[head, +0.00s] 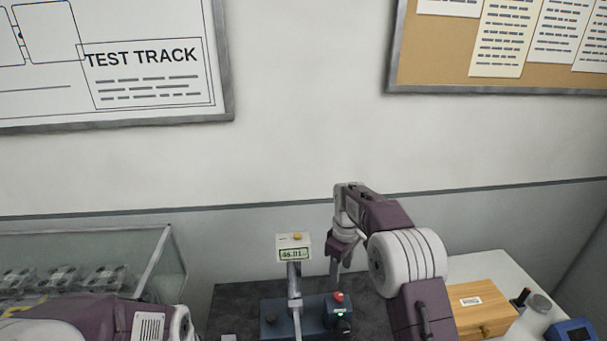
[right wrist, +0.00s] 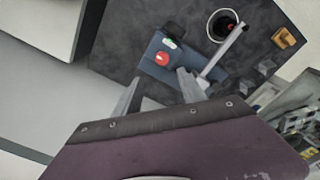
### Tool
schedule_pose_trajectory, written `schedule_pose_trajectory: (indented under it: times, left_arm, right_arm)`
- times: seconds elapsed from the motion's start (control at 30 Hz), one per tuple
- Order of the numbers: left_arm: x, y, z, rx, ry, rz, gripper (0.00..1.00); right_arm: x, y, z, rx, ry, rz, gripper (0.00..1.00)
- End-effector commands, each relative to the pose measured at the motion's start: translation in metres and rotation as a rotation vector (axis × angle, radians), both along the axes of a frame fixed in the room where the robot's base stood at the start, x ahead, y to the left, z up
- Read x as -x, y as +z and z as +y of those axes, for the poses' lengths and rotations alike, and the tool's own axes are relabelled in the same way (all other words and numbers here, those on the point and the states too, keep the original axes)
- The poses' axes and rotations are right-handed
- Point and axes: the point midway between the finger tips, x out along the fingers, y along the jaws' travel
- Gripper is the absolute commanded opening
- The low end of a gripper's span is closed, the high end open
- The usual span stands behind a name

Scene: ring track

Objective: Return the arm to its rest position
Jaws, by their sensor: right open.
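My right gripper (head: 341,258) hangs pointing down above the dark mat, beside the post of a measuring stand. In the right wrist view, the same gripper (right wrist: 157,92) has its two fingers apart with nothing between them. The stand's blue base (head: 278,318) carries a red button (head: 338,296), which also shows in the wrist view (right wrist: 162,58) just beyond the fingers. The fingers look apart from the button. A small display (head: 294,254) with green digits tops the post. My left arm (head: 90,318) enters at the lower left; its gripper is out of view.
A wooden box (head: 480,308) stands on the white bench to the right, with a blue device (head: 571,331) at the corner. A glass case (head: 150,262) stands at the left. The wall is behind; the air above the bench is clear.

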Motion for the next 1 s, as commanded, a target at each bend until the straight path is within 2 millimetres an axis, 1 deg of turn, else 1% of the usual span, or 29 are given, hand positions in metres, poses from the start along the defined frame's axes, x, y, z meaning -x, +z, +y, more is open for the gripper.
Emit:
schedule_pose_trajectory:
  times: [0.03,0.07,0.1,0.17,0.2,0.27,0.3,0.37,0.4,0.47,0.5,0.6,0.7,0.73,0.8,1.0]
  left_arm:
    - [0.0,-0.008,0.0,0.0,0.0,0.0,0.69]
    - [0.0,-0.011,0.0,0.0,0.0,0.0,0.69]
    - [0.0,-0.016,0.0,0.0,0.0,0.0,0.69]
    - [0.0,-0.023,0.0,0.0,0.0,0.0,0.69]
    - [0.0,-0.026,0.0,0.0,0.0,0.0,0.69]
    - [0.0,-0.031,0.0,0.0,0.0,0.0,0.69]
    - [0.0,-0.034,0.0,0.0,0.0,0.0,0.69]
    - [0.0,-0.039,0.0,0.0,0.0,0.0,0.69]
    - [0.0,-0.042,0.0,0.0,0.0,0.0,0.69]
    - [0.0,-0.045,0.0,0.0,0.0,0.0,0.69]
    - [0.0,-0.046,0.0,0.0,0.0,0.0,0.69]
    - [0.0,-0.046,0.0,0.0,0.0,0.0,0.69]
    - [0.0,-0.045,0.0,0.0,0.0,0.0,0.69]
    - [0.0,-0.045,0.0,0.0,0.0,0.0,0.69]
    - [0.0,-0.045,0.0,0.0,0.0,0.0,0.69]
    - [0.0,-0.045,0.0,0.0,0.0,0.0,0.69]
  right_arm:
    - [-0.003,0.013,-0.002,-0.003,-0.004,-0.04,0.48]
    - [0.0,0.019,-0.003,-0.004,-0.007,-0.051,0.48]
    - [0.012,0.025,-0.006,-0.004,-0.012,-0.049,0.48]
    - [0.036,0.028,-0.01,-0.005,-0.021,-0.039,0.48]
    - [0.051,0.027,-0.012,-0.007,-0.038,-0.037,0.48]
    - [0.075,0.022,-0.015,-0.011,-0.079,-0.033,0.48]
    - [0.092,0.017,-0.017,-0.014,-0.114,-0.032,0.48]
    - [0.119,0.005,-0.019,-0.019,-0.181,-0.031,0.48]
    - [0.14,-0.005,-0.021,-0.023,-0.235,-0.029,0.48]
    - [0.171,-0.022,-0.022,-0.028,-0.325,-0.027,0.48]
    - [0.192,-0.033,-0.023,-0.032,-0.389,-0.025,0.48]
    - [0.237,-0.06,-0.025,-0.036,-0.544,-0.013,0.48]
    - [0.265,-0.082,-0.026,-0.038,-0.693,-0.003,0.48]
    - [0.264,-0.084,-0.026,-0.046,-0.739,-0.02,0.48]
    - [0.25,-0.082,-0.025,-0.069,-0.8,-0.063,0.48]
    - [0.25,-0.082,-0.025,-0.07,-0.824,-0.064,0.48]
